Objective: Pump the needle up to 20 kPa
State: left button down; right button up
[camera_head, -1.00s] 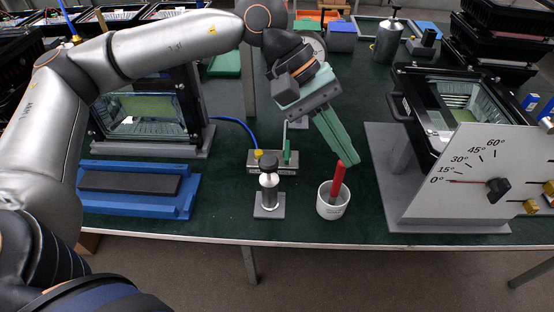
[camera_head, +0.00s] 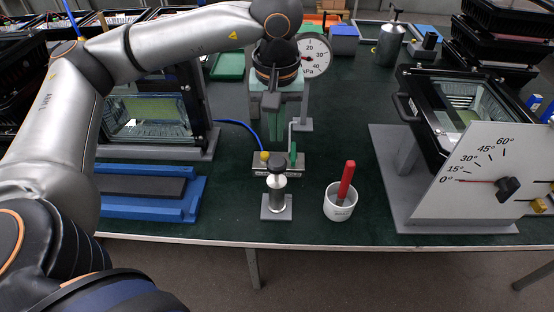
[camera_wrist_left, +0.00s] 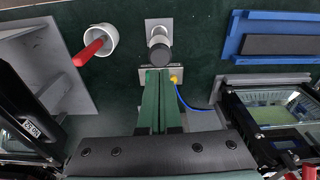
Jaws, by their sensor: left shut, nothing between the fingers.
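The round pressure gauge (camera_head: 315,57) stands behind my left gripper, which hides its left part. Its numbers 20 and 40 show, but I cannot read the needle's value. The hand pump (camera_head: 277,195), a metal cylinder with a black knob, stands upright on a grey plate near the table's front. In the left wrist view the black knob (camera_wrist_left: 159,54) lies just beyond the fingertips. My left gripper (camera_head: 275,140) points down, shut and empty, above and behind the pump, apparently apart from it. A metal valve block (camera_head: 282,168) with a yellow fitting and green lever sits behind the pump. My right gripper is out of view.
A white cup (camera_head: 340,208) with a red-handled tool (camera_head: 347,180) stands right of the pump. A blue tray (camera_head: 110,203) lies left. A tilted housing and angle-scale board (camera_head: 480,180) stand right. A blue hose (camera_head: 240,123) runs left from the block.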

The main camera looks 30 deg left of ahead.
pick_arm(q)
jog(key=shift+f+b, duration=0.35)
jog(key=shift+f, duration=0.25)
jog(key=b, duration=0.3)
send_over(277, 163)
jog(key=f, duration=0.4)
jog(key=shift+s+d+f, duration=0.1)
jog(key=shift+s+f, duration=0.05)
jog(key=shift+s, duration=0.05)
jog(key=shift+f+b, duration=0.3)
jog(key=shift+f, duration=0.35)
jog(key=shift+w, duration=0.1)
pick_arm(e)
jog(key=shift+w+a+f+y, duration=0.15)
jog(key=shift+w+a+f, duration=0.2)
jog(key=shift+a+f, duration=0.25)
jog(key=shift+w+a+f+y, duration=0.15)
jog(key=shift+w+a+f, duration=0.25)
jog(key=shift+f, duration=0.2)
